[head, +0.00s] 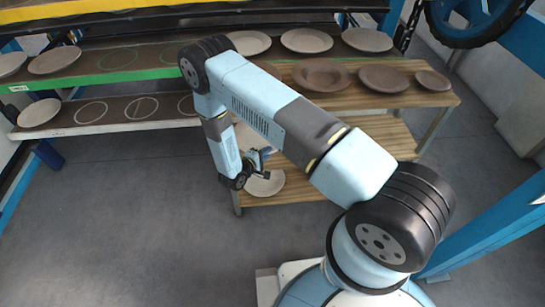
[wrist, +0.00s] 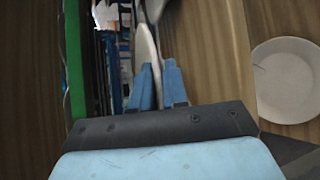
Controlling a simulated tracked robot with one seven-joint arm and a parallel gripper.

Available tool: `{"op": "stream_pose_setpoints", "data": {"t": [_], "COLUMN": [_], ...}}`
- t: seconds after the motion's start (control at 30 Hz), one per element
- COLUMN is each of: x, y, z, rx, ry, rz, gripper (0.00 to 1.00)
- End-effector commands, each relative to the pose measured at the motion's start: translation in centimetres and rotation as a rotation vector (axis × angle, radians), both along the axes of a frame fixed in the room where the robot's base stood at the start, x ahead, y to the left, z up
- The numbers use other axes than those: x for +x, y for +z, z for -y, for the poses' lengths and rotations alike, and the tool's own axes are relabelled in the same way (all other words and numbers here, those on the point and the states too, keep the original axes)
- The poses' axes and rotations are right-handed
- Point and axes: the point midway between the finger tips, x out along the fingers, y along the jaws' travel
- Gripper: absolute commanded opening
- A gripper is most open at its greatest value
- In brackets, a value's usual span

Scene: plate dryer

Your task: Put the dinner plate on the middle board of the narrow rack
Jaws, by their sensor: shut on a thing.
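My gripper (wrist: 158,88) is shut on the dinner plate (wrist: 147,45), which shows nearly edge-on between the blue fingers in the wrist view. In the head view my gripper (head: 266,156) is low, at the left end of the narrow rack (head: 345,185). A pale plate shape shows behind my arm there; I cannot tell how much of it is the held plate. Another plate (head: 266,184) lies on a lower wooden board of this rack. It seems to be the pale plate (wrist: 288,80) at the right of the wrist view.
The narrow rack's top board carries a brown plate (head: 321,75), another plate (head: 384,78) and a small one (head: 433,80). Behind and left, a green-edged shelf (head: 110,77) holds plates and ring marks. A blue post (head: 490,228) stands at right. The floor (head: 130,230) at left is clear.

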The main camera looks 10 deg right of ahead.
Motion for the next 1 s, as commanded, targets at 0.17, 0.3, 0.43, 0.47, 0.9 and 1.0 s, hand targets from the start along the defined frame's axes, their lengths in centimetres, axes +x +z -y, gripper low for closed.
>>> {"op": "stream_pose_setpoints", "data": {"t": [0.17, 0.3, 0.43, 0.47, 0.9, 1.0], "x": [0.2, 0.2, 0.2, 0.2, 0.2, 0.2], "y": [-1.3, -1.9, -3.1, -3.5, -5.6, -5.7], "z": [0.4, 0.5, 0.5, 0.5, 0.4, 0.4], "rx": [0.000, 0.000, -0.001, 0.000, 0.000, 0.001], "ry": [-0.007, -0.008, -0.008, -0.008, -0.008, -0.007], "rz": [0.004, 0.003, 0.002, 0.001, 0.003, 0.001], "gripper": [0.00, 0.00, 0.00, 0.00, 0.00, 0.19]}}
